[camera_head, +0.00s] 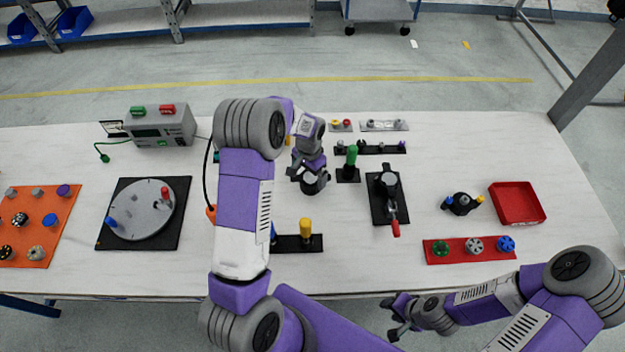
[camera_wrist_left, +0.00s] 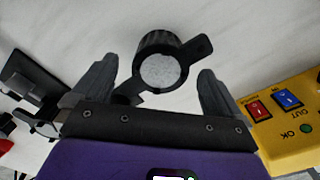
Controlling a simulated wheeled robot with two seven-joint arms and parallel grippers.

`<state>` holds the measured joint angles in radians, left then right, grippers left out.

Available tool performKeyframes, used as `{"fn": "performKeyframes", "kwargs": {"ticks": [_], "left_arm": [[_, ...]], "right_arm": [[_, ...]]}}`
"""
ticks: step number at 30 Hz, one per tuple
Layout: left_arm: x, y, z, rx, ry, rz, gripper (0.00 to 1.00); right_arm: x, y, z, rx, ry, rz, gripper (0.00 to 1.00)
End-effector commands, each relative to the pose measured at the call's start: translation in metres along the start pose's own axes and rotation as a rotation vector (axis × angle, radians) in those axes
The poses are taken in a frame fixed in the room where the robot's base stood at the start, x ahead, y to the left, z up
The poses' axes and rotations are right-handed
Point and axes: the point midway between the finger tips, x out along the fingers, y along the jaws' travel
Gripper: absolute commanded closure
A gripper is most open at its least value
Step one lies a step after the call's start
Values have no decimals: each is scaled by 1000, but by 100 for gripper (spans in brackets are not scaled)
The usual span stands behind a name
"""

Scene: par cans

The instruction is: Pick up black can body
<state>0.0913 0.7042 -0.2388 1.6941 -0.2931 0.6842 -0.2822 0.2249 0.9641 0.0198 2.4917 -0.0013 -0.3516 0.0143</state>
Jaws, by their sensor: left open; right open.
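The black can body (camera_wrist_left: 152,46) is a short dark cylinder with a pale grey round face and dark tabs at its sides. In the left wrist view it lies between the two spread fingers of my left gripper (camera_wrist_left: 160,88), a little beyond their tips. I see no contact. In the head view my left gripper (camera_head: 309,178) is over the middle of the table, and the can body (camera_head: 316,185) is mostly hidden under it. My left gripper is open and empty. My right gripper (camera_head: 393,318) is open and empty, off the table's front edge.
A green-handled stand (camera_head: 351,160) and a black plate with a red-handled clamp (camera_head: 389,197) are right of my left gripper. A yellow button box (camera_wrist_left: 290,125) is close beside it in the wrist view. A red tray (camera_head: 517,203) is at the right.

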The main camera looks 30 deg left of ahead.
Motion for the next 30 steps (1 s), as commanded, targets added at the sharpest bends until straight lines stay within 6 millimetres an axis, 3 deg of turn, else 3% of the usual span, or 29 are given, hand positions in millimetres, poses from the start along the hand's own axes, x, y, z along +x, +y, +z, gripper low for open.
{"fn": "performKeyframes", "kwargs": {"ticks": [9,17,30], "left_arm": [[43,-2,-7,0,0,0,0],[46,-2,-7,-1,1,0,0],[46,-2,-7,0,1,0,64]], "right_arm": [[5,2,-1,0,1,0,57],[5,2,-1,0,1,0,57],[5,2,-1,0,1,0,57]]}}
